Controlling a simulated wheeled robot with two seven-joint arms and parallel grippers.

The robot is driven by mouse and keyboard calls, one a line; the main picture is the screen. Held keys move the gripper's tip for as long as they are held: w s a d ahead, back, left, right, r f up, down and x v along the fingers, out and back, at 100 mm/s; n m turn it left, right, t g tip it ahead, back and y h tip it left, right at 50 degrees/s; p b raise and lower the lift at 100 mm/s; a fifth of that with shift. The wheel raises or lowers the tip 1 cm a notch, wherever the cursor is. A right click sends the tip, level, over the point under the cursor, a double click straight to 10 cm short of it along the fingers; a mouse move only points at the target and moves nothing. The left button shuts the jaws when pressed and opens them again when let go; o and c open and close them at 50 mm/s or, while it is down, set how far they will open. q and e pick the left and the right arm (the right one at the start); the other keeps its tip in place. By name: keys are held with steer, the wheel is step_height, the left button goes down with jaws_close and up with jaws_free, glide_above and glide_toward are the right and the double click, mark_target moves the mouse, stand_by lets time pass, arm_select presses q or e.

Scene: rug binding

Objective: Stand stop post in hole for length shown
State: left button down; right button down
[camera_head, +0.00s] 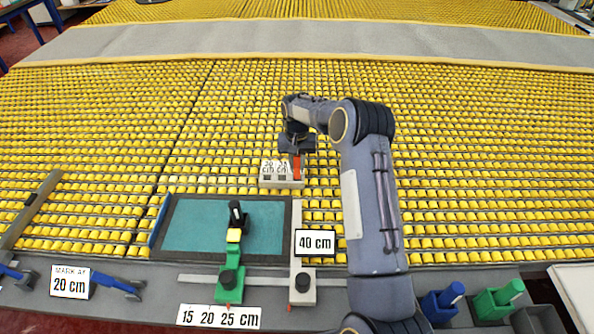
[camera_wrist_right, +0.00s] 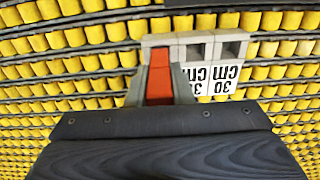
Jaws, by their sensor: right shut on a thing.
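The orange-red stop post (camera_head: 296,168) is upright in my right gripper (camera_head: 297,156), whose fingers are shut on it. The pale hole block (camera_head: 267,184) lies on the yellow rollers, with 30 cm and 35 cm labels. The post is at the block's right end in the head view, beside the 35 cm label. In the right wrist view the post (camera_wrist_right: 160,85) covers the block's left end, and two square holes are open beside it on the block (camera_wrist_right: 201,37). I cannot tell how deep the post sits. A sign (camera_head: 315,243) reads 40 cm. My left gripper is out of view.
A teal mat (camera_head: 195,226) lies in a dark frame in front of the block. A green slider (camera_head: 229,283) and a grey slider (camera_head: 302,289) sit on a rail. Signs read MARK AT 20 cm (camera_head: 70,282) and 15 20 25 cm (camera_head: 219,317). Rollers around the block are clear.

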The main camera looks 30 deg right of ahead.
mark_target(297, 170)
steer(key=shift+w+d+f, duration=0.1)
steer(key=shift+w+f, duration=0.1)
steer(key=shift+f, duration=0.2)
steer(key=shift+f+b, duration=0.8)
steer(key=shift+f, duration=0.55)
steer(key=shift+f, duration=0.1)
steer(key=shift+f, duration=0.15)
steer(key=c, duration=1.3)
jaws_free()
